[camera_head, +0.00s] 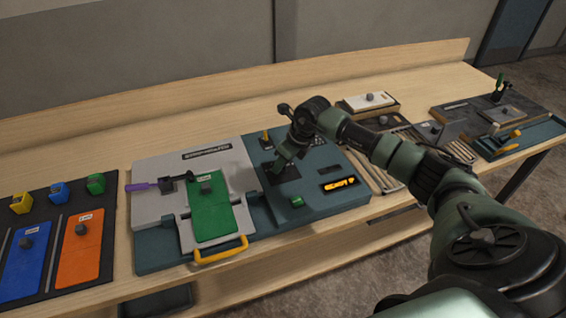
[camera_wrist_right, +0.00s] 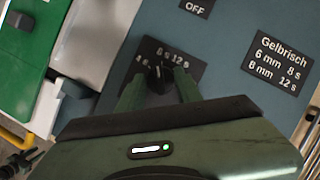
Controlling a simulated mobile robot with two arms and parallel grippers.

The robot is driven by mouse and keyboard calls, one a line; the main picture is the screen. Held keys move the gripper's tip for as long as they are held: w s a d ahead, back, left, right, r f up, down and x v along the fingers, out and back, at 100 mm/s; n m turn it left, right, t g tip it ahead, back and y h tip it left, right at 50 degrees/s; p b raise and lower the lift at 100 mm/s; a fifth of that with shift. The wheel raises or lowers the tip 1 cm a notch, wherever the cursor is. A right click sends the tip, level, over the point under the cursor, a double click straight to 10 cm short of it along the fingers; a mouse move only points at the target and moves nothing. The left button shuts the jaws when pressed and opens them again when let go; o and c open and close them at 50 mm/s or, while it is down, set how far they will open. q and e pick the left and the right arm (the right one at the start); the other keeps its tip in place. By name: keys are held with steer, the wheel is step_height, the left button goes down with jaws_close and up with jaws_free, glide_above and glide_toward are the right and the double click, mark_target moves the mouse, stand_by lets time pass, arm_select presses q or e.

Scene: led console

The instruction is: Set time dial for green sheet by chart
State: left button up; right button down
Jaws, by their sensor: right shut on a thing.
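The green sheet (camera_head: 212,222) lies on the grey press at the left of the teal console (camera_head: 318,205); its edge shows in the wrist view (camera_wrist_right: 38,62). My right gripper (camera_head: 278,168) reaches down onto the console and is shut on the time dial (camera_wrist_right: 157,76). The dial is mostly hidden by the fingers. The pointer's direction is unclear. The chart (camera_wrist_right: 278,66) gives 6 mm 8 s and 8 mm 12 s. My left gripper is not in view.
The press has a yellow handle (camera_head: 222,250) and a purple lever (camera_head: 140,187). Blue (camera_head: 25,262) and orange (camera_head: 80,250) sheets lie at left.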

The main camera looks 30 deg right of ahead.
steer(key=shift+a+m+h+b, duration=0.1)
steer(key=shift+m+h+b, duration=0.25)
steer(key=shift+m, duration=0.65)
steer(key=m+h+b, duration=0.1)
steer(key=m, duration=0.1)
steer(key=shift+a+m, duration=0.1)
steer(key=shift+m, duration=0.3)
steer(key=m+h+b, duration=0.1)
steer(key=m+b, duration=0.1)
steer(key=m, duration=0.1)
steer(key=shift+w+f+h+b, duration=0.1)
steer(key=shift+h+b, duration=0.15)
steer(key=shift+b, duration=0.1)
steer(key=shift+a+m+g+h+b, duration=0.1)
steer(key=shift+m+g+h+b, duration=0.3)
steer(key=shift+m+b, duration=0.95)
steer(key=shift+r+m+p, duration=0.2)
steer(key=shift+m+p, duration=0.15)
steer(key=shift+m, duration=0.1)
steer(key=c, duration=1)
jaws_free()
